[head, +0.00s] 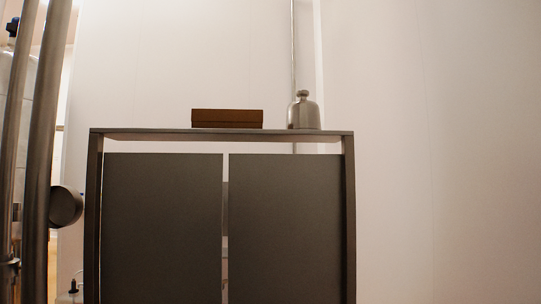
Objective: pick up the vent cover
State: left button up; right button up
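A small shiny metal piece (304,112), dome-shaped with a knob on top, stands upright on the right part of a grey metal stand's top. A round dark metal disc (66,206) faces out beside the vertical pipes at the left. I cannot tell for sure which of these, if either, is the vent cover. Neither of my grippers is in view.
The stand's flat top (165,133) also bears a brown box (227,118). Two dark panels (163,225) fill its front, with a narrow gap between. Thick metal pipes (42,130) rise at the left. A plain wall (440,150) is at the right.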

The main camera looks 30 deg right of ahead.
aim_at(303, 114)
jog(key=z, duration=1.3)
